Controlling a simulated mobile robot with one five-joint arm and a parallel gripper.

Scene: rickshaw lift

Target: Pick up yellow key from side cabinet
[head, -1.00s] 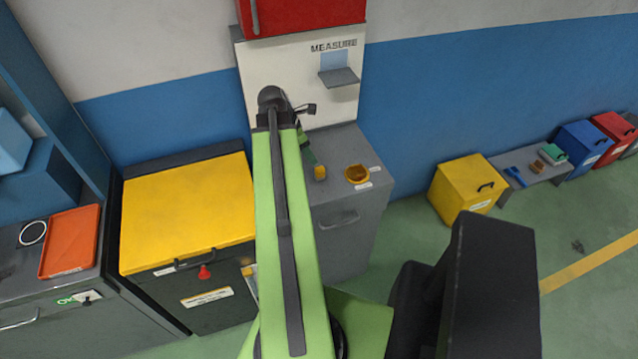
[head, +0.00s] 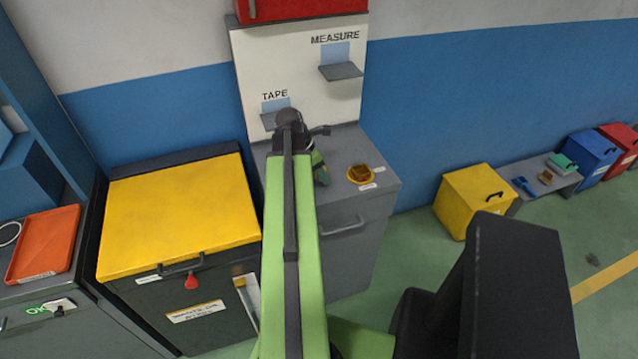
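The grey side cabinet (head: 375,185) stands against the wall behind my arm. I cannot make out a clear yellow key; any key there is hidden or too small to tell. My green arm reaches over the left part of the cabinet top. My gripper (head: 319,170) is at its far end, low over the cabinet top and left of the dish. The arm largely hides it, and its fingers and anything between them are unclear.
A white panel (head: 300,75) with "TAPE" and "MEASURE" shelves rises behind the cabinet. A yellow-lidded box (head: 180,210) stands to the left, with an orange tray (head: 43,243) further left. A yellow bin (head: 465,200) stands right; open floor lies in front of it.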

